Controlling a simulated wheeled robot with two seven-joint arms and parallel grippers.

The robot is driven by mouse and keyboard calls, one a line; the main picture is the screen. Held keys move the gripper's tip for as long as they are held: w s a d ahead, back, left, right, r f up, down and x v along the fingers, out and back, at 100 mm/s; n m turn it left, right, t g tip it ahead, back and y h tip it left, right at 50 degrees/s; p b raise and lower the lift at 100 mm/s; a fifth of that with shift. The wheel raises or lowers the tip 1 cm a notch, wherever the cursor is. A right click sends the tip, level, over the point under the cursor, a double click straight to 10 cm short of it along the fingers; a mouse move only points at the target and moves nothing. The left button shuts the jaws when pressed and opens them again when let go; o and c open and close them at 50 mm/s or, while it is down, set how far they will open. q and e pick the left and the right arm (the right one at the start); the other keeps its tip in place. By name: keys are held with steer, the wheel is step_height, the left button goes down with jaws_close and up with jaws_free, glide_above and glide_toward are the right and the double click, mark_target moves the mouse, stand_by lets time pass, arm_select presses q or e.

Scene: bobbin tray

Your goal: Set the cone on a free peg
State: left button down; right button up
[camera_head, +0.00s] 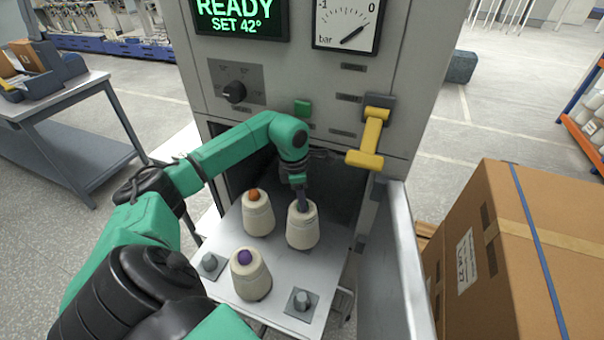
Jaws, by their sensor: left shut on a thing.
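My left gripper (302,198) is shut on the top of a cream cone (303,228) at the back right of the tray (278,308). The cone is upright; I cannot tell whether it sits on a peg or is just clear of the tray. A cone with an orange tip (258,216) stands to its left, and one with a purple tip (251,278) stands nearer the front. A bare grey peg (209,263) shows at the tray's left, and another bare peg (301,300) at the front right. My right gripper is not in view.
The tray extends from a dark opening in a grey machine cabinet (330,85). An open metal door (388,270) borders the tray on the right, with a yellow handle (370,140) above. A large cardboard box (525,240) stands farther right. A side table (60,105) is at left.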

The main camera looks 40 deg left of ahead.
arm_select(q)
steer(key=shift+f, duration=0.1)
stand_by(0.3)
steer(key=shift+s+a+f+b, duration=0.25)
steer(key=shift+a+f+b, duration=0.15)
steer(key=shift+f+b, duration=0.3)
steer(key=shift+c, duration=1.9)
jaws_free()
steer(key=shift+s+a, duration=0.1)
steer(key=shift+a, duration=0.05)
steer(key=r+p, duration=0.2)
steer(key=r, duration=0.1)
steer(key=r+p, duration=0.2)
steer(key=r, duration=0.2)
steer(key=shift+d, duration=0.2)
steer(key=shift+s+a+r+p, duration=0.2)
steer(key=shift+a+r+p, duration=0.05)
steer(key=shift+r+p, duration=0.25)
steer(key=shift+s+a+r+p, duration=0.15)
steer(key=shift+a+r+p, duration=0.15)
steer(key=shift+r, duration=0.25)
